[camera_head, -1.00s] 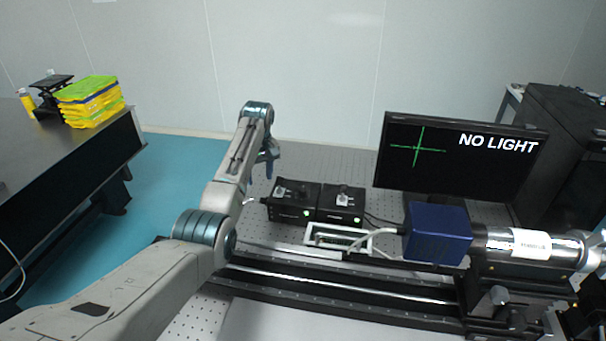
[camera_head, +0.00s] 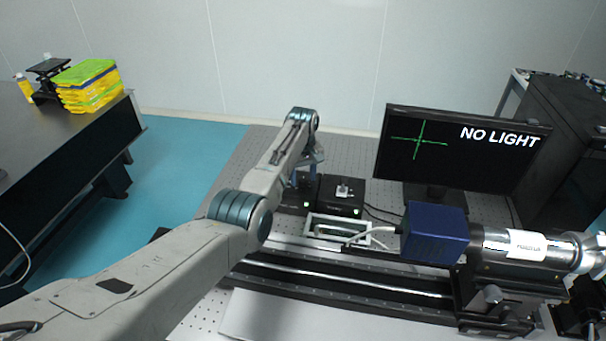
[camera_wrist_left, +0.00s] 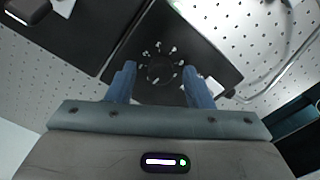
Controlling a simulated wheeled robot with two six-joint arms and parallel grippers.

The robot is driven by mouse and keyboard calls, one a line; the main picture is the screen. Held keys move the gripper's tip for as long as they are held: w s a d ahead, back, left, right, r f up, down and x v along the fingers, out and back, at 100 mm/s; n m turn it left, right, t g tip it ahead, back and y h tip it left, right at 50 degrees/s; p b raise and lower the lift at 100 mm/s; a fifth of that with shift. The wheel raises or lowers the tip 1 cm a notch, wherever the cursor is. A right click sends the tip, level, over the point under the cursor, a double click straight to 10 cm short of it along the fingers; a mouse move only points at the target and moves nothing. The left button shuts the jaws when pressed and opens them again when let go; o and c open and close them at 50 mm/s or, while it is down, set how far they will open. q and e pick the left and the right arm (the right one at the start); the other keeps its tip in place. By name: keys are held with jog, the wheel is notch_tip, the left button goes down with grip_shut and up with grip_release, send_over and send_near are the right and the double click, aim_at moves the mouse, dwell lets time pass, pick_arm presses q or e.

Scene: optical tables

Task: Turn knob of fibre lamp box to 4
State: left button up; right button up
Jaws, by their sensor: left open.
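Two black boxes with green lights stand side by side on the perforated table in the head view, a left box (camera_head: 292,207) and a right box (camera_head: 341,204). My left gripper (camera_head: 305,176) is over the left box and hides much of it. In the left wrist view, a dark round knob (camera_wrist_left: 160,68) ringed by small white marks sits on a black box top (camera_wrist_left: 190,42). The open blue fingers of my left gripper (camera_wrist_left: 160,80) are on either side of the knob, apart from it. The knob's setting is too small to read. My right gripper is not in view.
A monitor (camera_head: 455,155) reading "NO LIGHT" stands at the back right. A blue box (camera_head: 435,232) on a silver tube and a black rail (camera_head: 340,276) are in front. A white-framed part (camera_head: 325,228) lies just before the boxes.

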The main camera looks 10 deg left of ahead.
pick_arm(q)
jog(key=shift+f, duration=0.3)
jog(key=c, duration=1)
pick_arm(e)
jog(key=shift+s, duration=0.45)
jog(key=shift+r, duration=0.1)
